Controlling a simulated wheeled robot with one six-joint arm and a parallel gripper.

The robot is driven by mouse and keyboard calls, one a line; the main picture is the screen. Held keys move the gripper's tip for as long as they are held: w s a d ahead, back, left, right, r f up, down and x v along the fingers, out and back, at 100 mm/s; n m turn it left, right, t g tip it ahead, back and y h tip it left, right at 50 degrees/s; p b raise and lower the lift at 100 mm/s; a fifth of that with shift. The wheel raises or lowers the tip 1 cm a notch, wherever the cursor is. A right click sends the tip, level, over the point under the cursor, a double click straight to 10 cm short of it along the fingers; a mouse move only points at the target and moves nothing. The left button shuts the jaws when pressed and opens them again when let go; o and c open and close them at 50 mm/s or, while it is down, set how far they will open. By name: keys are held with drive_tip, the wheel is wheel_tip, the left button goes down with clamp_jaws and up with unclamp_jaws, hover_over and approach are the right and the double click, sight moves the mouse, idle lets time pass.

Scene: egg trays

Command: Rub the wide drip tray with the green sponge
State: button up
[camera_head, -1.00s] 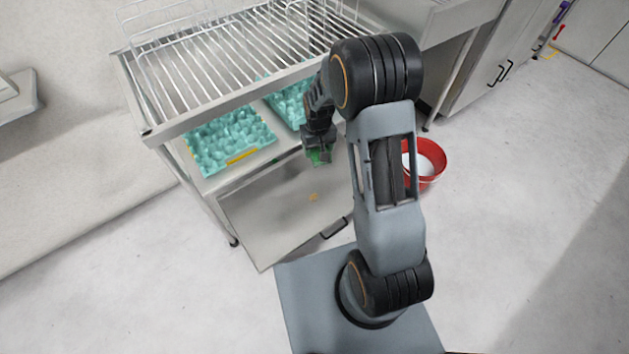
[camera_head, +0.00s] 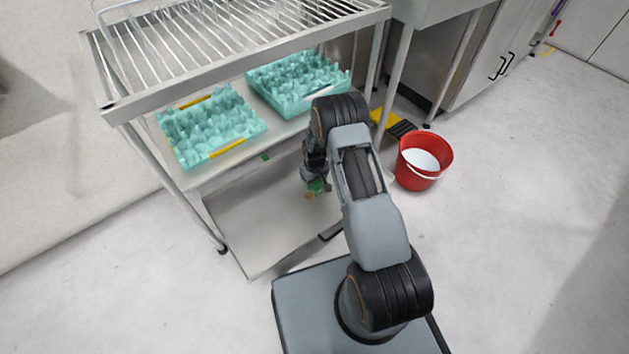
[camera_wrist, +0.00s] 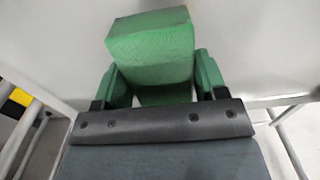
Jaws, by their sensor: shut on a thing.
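The green sponge (camera_head: 317,187) is held in my gripper (camera_head: 316,180), low over the wide drip tray (camera_head: 262,228). In the wrist view the sponge (camera_wrist: 150,45) is a green block between the two fingers of my gripper (camera_wrist: 158,75), which is shut on it. The drip tray is a broad, plain grey sheet low on the rack. A small brown spot (camera_head: 309,196) on it lies just below and left of the sponge. I cannot tell whether the sponge touches the tray. My arm hides the tray's right part.
Two turquoise egg trays (camera_head: 212,128) (camera_head: 300,83) stand on the shelf above, under a wire rack (camera_head: 215,35). A small green thing (camera_head: 265,156) shows below the shelf edge. A red bucket (camera_head: 423,163) stands on the floor at right. The front floor is clear.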

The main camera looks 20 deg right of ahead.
sight(308, 199)
wheel_tip(308, 199, down, 6)
drive_tip(key=b, duration=0.4)
drive_tip(key=shift+f, duration=0.25)
drive_tip(key=shift+a+f, duration=0.15)
drive_tip(key=shift+f, duration=0.05)
drive_tip(key=shift+s+a+p, duration=0.25)
drive_tip(key=shift+s+a, duration=0.1)
drive_tip(key=shift+a, duration=0.55)
drive_tip(key=shift+s+a+p, duration=0.2)
drive_tip(key=shift+s+a, duration=0.15)
drive_tip(key=shift+a, duration=0.55)
drive_tip(key=shift+d+f, duration=0.1)
drive_tip(key=shift+d, duration=0.25)
drive_tip(key=shift+w+d+b, duration=0.15)
drive_tip(key=shift+w+d, duration=0.15)
drive_tip(key=shift+d, duration=0.45)
drive_tip(key=shift+w+d+b, duration=0.15)
drive_tip(key=shift+w+d, duration=0.15)
drive_tip(key=shift+d, duration=0.4)
wheel_tip(308, 199, up, 2)
drive_tip(key=shift+w+d+r+p, duration=0.15)
drive_tip(key=shift+r+p, duration=0.1)
drive_tip(key=shift+p, duration=0.35)
drive_tip(key=shift+r+p, duration=1.9)
drive_tip(key=shift+r, duration=0.95)
